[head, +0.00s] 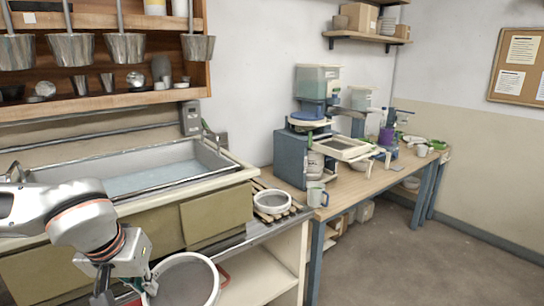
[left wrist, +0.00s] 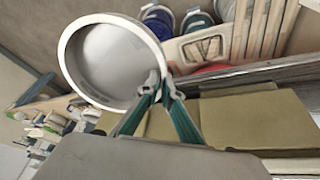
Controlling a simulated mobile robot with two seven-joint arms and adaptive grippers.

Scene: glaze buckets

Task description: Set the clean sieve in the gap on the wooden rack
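A round sieve with a pale rim and grey mesh (head: 186,282) is at the bottom of the head view, in front of the sink counter. My left gripper (head: 147,287) is at its left edge. In the left wrist view the sieve (left wrist: 68,50) is tilted, and the green fingers of the gripper (left wrist: 162,86) close on its rim. The wooden rack (head: 294,207) lies on the counter right of the sink, up and to the right of the held sieve. Another pale round sieve (head: 272,203) rests on it; the gap is hard to make out. My right gripper is out of view.
A sink basin with water (head: 165,178) stands left of the rack. A grey-white mug (head: 317,195) stands just right of the rack on the wooden bench (head: 375,188), with machines and containers behind. Metal buckets (head: 125,48) hang above the sink. Something red (head: 223,275) shows beside the held sieve.

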